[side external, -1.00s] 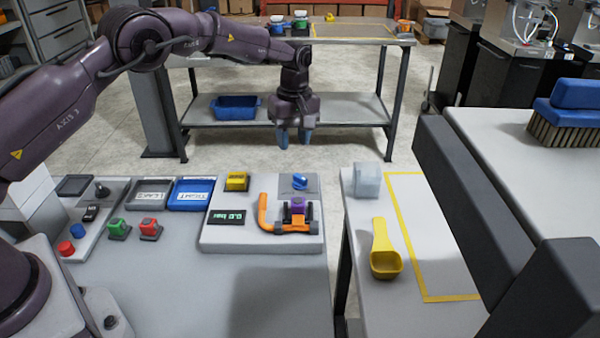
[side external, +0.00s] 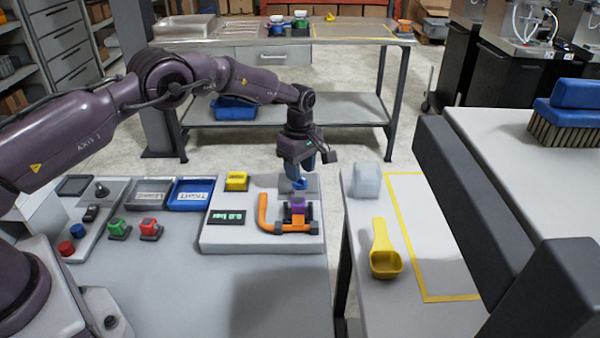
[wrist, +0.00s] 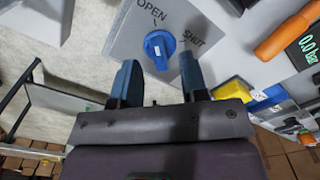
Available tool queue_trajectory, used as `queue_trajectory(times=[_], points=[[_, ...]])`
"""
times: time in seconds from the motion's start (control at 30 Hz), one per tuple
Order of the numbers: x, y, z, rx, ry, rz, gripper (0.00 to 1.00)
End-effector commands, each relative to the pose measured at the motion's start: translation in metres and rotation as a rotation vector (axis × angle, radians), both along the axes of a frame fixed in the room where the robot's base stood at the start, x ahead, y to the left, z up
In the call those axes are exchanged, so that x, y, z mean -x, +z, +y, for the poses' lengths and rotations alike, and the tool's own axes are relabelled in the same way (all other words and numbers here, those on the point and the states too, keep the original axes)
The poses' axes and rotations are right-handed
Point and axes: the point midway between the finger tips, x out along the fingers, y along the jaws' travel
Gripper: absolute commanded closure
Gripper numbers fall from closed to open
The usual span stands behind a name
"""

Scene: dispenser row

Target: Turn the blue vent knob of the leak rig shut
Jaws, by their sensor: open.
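The blue vent knob (wrist: 159,47) sits on a grey plate marked OPEN and SHUT in the wrist view. Its grip bar runs roughly toward the OPEN mark, not toward SHUT. In the side view the knob (side external: 300,184) is at the back right of the leak rig (side external: 225,238), partly covered by my fingers. My gripper (side external: 298,176) is just above it, pointing down. In the wrist view my gripper (wrist: 157,68) is open and empty, its blue fingertips apart on either side of the knob. I cannot tell whether either finger touches it.
The rig also carries an orange pipe (side external: 264,212), a purple part (side external: 297,204), a yellow block (side external: 237,181) and a display (side external: 226,217) reading 0.0 bar. Left are the blue tray (side external: 191,207) and grey tray (side external: 150,206). A side table holds a yellow scoop (side external: 384,250).

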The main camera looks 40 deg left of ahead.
Motion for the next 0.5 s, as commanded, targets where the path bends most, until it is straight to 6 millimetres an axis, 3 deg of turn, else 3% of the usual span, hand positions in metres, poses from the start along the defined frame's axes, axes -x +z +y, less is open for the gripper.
queue_trajectory(times=[0.2, 0.47, 0.5], points=[[0.0, -0.017, 0.0, 0.0, 0.0, 0.0, 0.6], [0.0, -0.018, 0.0, 0.0, 0.0, -0.001, 0.6], [0.0, -0.018, 0.0, 0.0, 0.0, -0.001, 0.64]])
